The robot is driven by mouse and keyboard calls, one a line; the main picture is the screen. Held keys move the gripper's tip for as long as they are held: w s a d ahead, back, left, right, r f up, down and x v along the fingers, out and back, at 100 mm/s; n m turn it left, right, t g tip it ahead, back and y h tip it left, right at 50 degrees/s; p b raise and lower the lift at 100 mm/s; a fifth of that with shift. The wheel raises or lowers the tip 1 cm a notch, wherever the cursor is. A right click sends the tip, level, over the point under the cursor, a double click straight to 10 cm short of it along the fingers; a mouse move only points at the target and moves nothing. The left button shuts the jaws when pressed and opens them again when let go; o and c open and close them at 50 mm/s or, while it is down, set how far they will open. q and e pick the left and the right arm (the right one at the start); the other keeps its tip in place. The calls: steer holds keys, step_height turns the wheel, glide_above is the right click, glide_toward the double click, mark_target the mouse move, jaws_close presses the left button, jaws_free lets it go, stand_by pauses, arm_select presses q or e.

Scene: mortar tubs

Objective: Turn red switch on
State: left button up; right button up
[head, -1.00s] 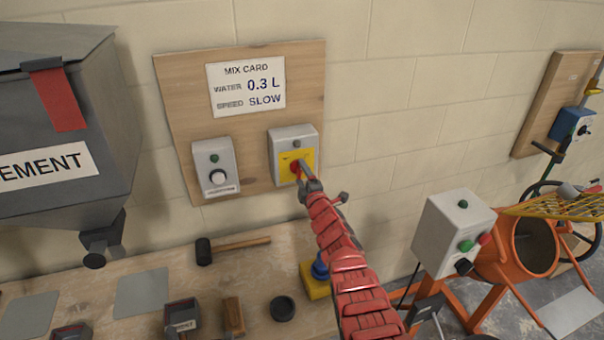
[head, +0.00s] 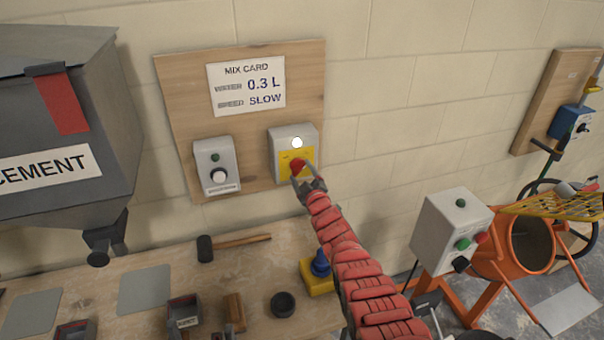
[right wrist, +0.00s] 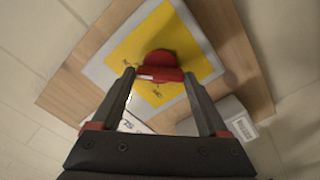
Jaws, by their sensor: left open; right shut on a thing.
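The red switch (head: 298,167) is a rotary knob on a yellow plate, on a grey box (head: 281,142) on the wooden wall board. The round lamp (head: 297,142) above it glows white. My right gripper (head: 300,181) reaches up to the knob from below right. In the right wrist view, its two fingers (right wrist: 160,80) are on either side of the red knob's grip bar (right wrist: 158,74), shut on it. The bar lies nearly level across that view. My left gripper is not seen.
A second grey box (head: 216,168) with a white knob is beside it, below the mix card (head: 248,86). A cement hopper (head: 60,140) is at left. The workbench (head: 150,262) holds a mallet (head: 235,243) and small items. An orange mixer (head: 515,245) stands at right.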

stand_by(0.5)
steer(key=o, duration=1.2)
steer(key=shift+o, duration=0.2)
steer(key=shift+s+d+r+p, duration=0.1)
steer(key=shift+s+r+p, duration=0.2)
steer(key=shift+p, duration=0.5)
steer(key=p+v, duration=0.5)
steer(key=v, duration=1.1)
steer(key=shift+s+f, duration=0.3)
steer(key=shift+s, duration=0.1)
steer(key=shift+d, duration=0.1)
